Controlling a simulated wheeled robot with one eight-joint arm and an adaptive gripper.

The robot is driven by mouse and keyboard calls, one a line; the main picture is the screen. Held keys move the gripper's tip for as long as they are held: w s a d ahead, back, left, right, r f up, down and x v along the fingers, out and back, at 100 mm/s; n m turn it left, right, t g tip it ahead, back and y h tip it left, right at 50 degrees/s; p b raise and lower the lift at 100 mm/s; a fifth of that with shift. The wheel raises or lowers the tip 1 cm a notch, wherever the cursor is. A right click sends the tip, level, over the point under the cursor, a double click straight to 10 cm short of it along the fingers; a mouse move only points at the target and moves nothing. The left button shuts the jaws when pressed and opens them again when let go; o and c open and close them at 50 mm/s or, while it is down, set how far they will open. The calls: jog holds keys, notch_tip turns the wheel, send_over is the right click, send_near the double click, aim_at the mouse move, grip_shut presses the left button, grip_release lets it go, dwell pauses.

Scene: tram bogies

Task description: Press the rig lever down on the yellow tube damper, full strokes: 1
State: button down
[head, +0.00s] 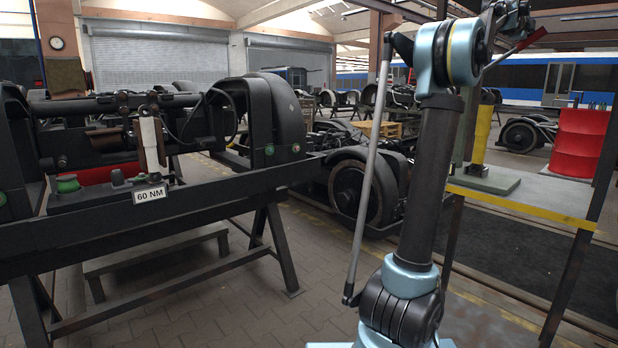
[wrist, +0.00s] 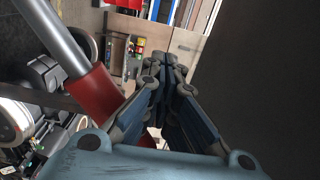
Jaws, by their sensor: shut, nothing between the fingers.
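The yellow tube damper (head: 481,134) stands upright on a green base plate (head: 490,181), right of my arm in the head view. The lever shows as a thin grey bar with a red grip (head: 532,38) at the top right, sloping up to the right. In the wrist view the lever's grey tube (wrist: 52,38) runs in from the upper left, and its red grip (wrist: 97,94) passes beside my gripper (wrist: 172,58). My fingers are shut and empty; I cannot tell whether they touch the grip. In the head view my gripper is mostly hidden or cut off at the top.
A red drum (head: 580,145) stands at the right, behind a frame with a yellow bar (head: 520,207). A dark bogie frame on trestles with a 60 NM sign (head: 150,194) fills the left. Another bogie with a wheel (head: 350,188) stands behind my arm. Paved floor between is clear.

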jog(key=shift+s+d+f, duration=0.3)
jog(key=shift+s+f, duration=0.05)
jog(key=shift+f, duration=0.15)
